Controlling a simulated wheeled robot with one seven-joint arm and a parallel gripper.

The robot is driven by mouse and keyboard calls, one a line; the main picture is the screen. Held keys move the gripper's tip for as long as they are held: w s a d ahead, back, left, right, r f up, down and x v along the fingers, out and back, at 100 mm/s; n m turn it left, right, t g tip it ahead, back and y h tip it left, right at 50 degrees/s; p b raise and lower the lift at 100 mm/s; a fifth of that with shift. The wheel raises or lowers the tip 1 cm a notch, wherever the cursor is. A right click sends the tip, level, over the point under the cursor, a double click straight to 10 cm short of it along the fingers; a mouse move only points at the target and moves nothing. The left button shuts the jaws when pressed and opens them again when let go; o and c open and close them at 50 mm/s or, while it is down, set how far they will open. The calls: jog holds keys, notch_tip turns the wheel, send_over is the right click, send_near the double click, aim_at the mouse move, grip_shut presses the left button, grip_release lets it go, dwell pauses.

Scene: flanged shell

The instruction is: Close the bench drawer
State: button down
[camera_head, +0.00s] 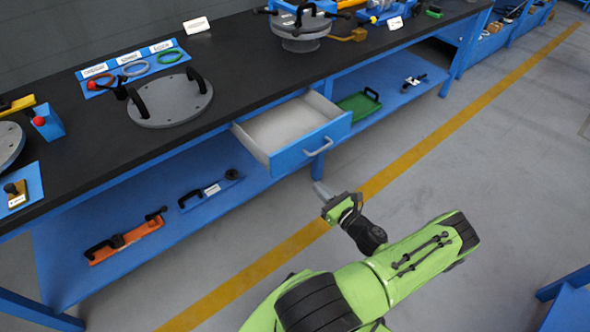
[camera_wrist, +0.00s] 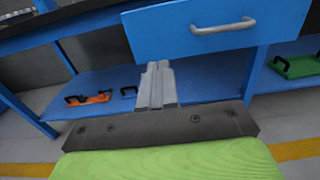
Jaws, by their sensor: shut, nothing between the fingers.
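The bench drawer (camera_head: 293,132) is pulled out from under the black bench top, with a white empty inside and a blue front. Its grey bar handle (camera_head: 319,147) is on the front face. In the wrist view the blue drawer front (camera_wrist: 165,35) and its handle (camera_wrist: 223,27) fill the upper middle. My gripper (camera_head: 319,188) is shut and empty, in front of the drawer and lower than the handle in the head view. In the wrist view my gripper's fingers (camera_wrist: 157,82) are together, at the drawer front's lower edge, left of the handle. I cannot tell if they touch it.
The blue lower shelf (camera_head: 250,178) holds an orange tool (camera_head: 127,240), a dark-handled blue tool (camera_head: 209,189) and a green tray (camera_head: 360,104). The black bench top (camera_head: 240,72) carries a grey flanged lid (camera_head: 168,100). A yellow floor line (camera_head: 400,162) runs along the bench. Open floor lies to the right.

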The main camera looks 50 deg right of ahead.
aim_at(288, 159)
jog(key=b+x, duration=0.3)
jog(key=x, duration=1)
jog(key=shift+f, duration=0.1)
